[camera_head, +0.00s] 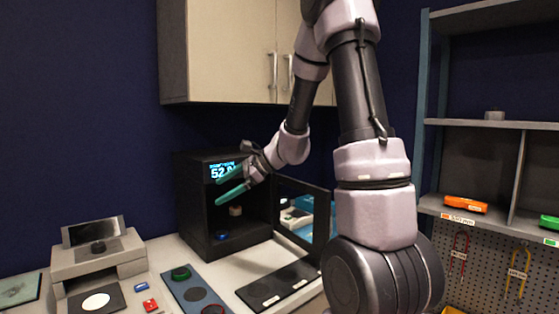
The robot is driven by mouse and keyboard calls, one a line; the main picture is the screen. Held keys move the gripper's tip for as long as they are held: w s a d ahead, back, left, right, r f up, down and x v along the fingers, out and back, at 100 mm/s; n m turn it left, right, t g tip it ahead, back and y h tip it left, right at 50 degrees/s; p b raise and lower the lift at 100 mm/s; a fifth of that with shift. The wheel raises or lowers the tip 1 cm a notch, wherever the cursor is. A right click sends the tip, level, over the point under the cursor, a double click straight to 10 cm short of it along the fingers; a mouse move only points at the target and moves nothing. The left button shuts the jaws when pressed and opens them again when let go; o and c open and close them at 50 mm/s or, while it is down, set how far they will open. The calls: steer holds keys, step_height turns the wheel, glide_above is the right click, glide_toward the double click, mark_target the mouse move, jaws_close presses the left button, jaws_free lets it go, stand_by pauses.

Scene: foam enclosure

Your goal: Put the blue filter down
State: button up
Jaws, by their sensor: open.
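My gripper (222,188), with two teal fingers, is open and empty at the front of a black enclosure (184,205) with a lit display reading about 52. A small blue piece (222,236), which may be the blue filter, lies low inside the enclosure, below my gripper and apart from it. It is too small and dark to tell its exact shape. A small pale cylindrical part (236,211) sits just under the fingers inside the enclosure. The gripper hides part of the enclosure's front and display.
The enclosure's dark glass door (303,212) stands open to the right. On the counter are a blue strip (184,287) with round pieces, a black tray (277,286), a small blue block (141,287) and a red block (150,305). A grey device (97,262) stands left. A cupboard (228,50) hangs above.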

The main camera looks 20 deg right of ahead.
steer(key=s+d+r+n+h, duration=0.2)
steer(key=s+r+n, duration=0.2)
steer(key=s, duration=0.3)
steer(key=s+d+r+n+t+h, duration=0.1)
steer(key=s+d+r+n+h, duration=0.2)
steer(key=s, duration=0.5)
steer(key=s+d+r+n+h, duration=0.3)
steer(key=s+r+n, duration=0.2)
steer(key=s+n, duration=0.2)
steer(key=shift+s+r+t, duration=0.3)
steer(key=shift+s, duration=0.35)
steer(key=shift+d, duration=0.1)
steer(key=shift+c, duration=0.3)
